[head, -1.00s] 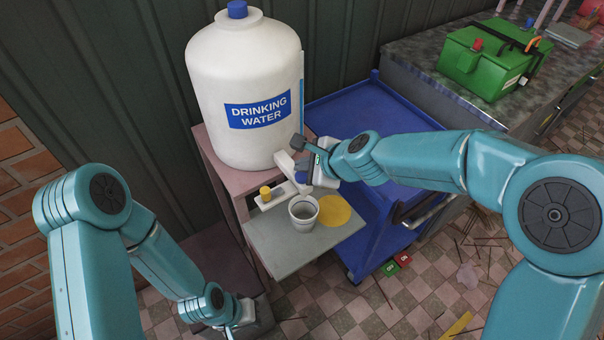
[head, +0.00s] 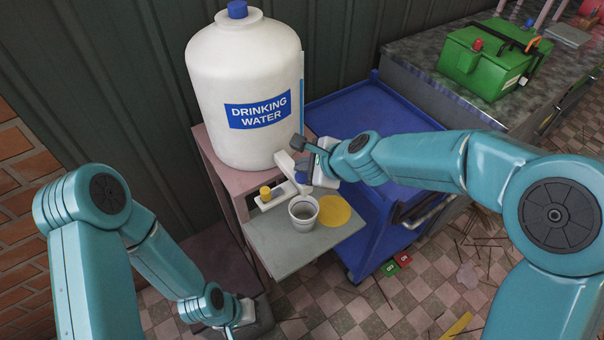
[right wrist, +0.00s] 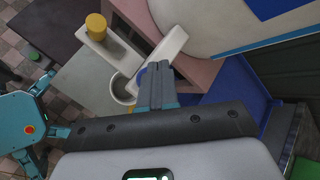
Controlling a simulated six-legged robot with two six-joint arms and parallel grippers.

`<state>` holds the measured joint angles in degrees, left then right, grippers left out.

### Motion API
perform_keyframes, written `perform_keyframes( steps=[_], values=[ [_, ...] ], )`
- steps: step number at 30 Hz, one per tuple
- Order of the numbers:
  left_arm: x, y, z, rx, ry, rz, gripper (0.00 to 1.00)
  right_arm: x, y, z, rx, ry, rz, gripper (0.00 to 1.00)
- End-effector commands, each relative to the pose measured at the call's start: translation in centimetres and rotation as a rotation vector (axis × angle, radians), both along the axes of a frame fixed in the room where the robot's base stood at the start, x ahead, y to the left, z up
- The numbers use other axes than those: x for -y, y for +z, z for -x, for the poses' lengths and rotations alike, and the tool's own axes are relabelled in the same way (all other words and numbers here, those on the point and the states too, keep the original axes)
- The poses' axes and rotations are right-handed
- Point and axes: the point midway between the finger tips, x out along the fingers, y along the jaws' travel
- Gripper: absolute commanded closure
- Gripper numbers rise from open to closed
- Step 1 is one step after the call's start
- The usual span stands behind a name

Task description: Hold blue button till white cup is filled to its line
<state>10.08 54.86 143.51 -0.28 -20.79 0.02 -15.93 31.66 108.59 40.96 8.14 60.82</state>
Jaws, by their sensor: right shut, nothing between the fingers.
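The white cup (head: 303,212) stands upright on the grey shelf (head: 290,254) below the water jug's taps, left of a yellow disc (head: 335,210). Its inside looks grey; I cannot make out the line or the water level. The blue button (head: 301,177) is on the white tap bar, mostly hidden by my right gripper (head: 299,172). In the right wrist view my right gripper (right wrist: 155,70) is shut and empty, its tips at the blue button (right wrist: 139,76), seemingly touching it. The cup (right wrist: 123,88) shows partly behind the fingers. My left gripper (head: 240,315) is low at the left, its jaws unclear.
A large white drinking water jug (head: 245,90) stands on a pink stand (head: 226,178). A yellow button (head: 265,192) is left of the blue one. A blue cart (head: 365,108) and a counter with a green box (head: 490,62) are at the right.

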Motion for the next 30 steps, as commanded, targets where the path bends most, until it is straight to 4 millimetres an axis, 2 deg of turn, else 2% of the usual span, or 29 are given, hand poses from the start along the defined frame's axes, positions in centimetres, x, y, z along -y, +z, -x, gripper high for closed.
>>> perform_keyframes(
  steps=[14, 30],
  values=[
    [0.0, -0.9, 0.0, 0.000, 0.000, 0.000, 1.00, 0.0, -1.0, 0.0, 0.000, 0.000, 0.000, 1.00],
    [0.0, -1.0, 0.0, 0.000, 0.000, 0.000, 1.00, 0.0, -1.1, 0.0, 0.000, 0.000, 0.000, 1.00]
  ],
)
